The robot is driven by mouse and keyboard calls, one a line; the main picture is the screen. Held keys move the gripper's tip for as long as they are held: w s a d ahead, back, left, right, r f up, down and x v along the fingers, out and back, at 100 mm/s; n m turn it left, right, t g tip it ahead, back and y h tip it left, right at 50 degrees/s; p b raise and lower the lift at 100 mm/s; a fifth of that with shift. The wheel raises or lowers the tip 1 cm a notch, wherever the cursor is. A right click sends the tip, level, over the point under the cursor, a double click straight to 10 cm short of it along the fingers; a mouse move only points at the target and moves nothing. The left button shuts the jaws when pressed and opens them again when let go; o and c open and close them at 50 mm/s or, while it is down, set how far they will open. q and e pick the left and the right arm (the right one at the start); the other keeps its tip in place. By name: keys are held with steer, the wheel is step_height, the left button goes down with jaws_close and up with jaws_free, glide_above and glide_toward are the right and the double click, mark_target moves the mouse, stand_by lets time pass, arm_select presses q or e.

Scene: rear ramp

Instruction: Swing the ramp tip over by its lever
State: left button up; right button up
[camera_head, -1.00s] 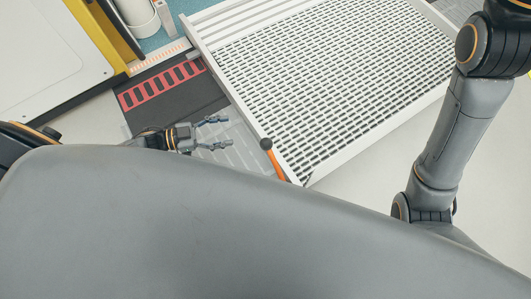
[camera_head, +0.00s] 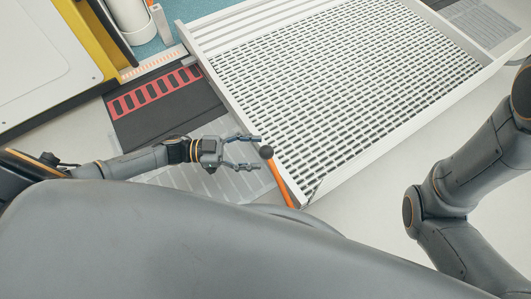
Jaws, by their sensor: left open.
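The ramp (camera_head: 340,90) is a white-framed panel with a slotted grey surface, filling the upper middle.
A black mat with red markings (camera_head: 158,92) lies left of the ramp. A yellow-edged white panel (camera_head: 40,50) and a white cylinder (camera_head: 128,14) are at the upper left. Bare floor (camera_head: 375,200) lies right of the ramp's near end.

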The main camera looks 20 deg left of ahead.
mark_target(265, 151)
arm_select(q)
steer(key=shift+b+x, duration=0.45)
steer(key=shift+x, duration=1.4)
steer(key=shift+w, duration=0.1)
jaws_close()
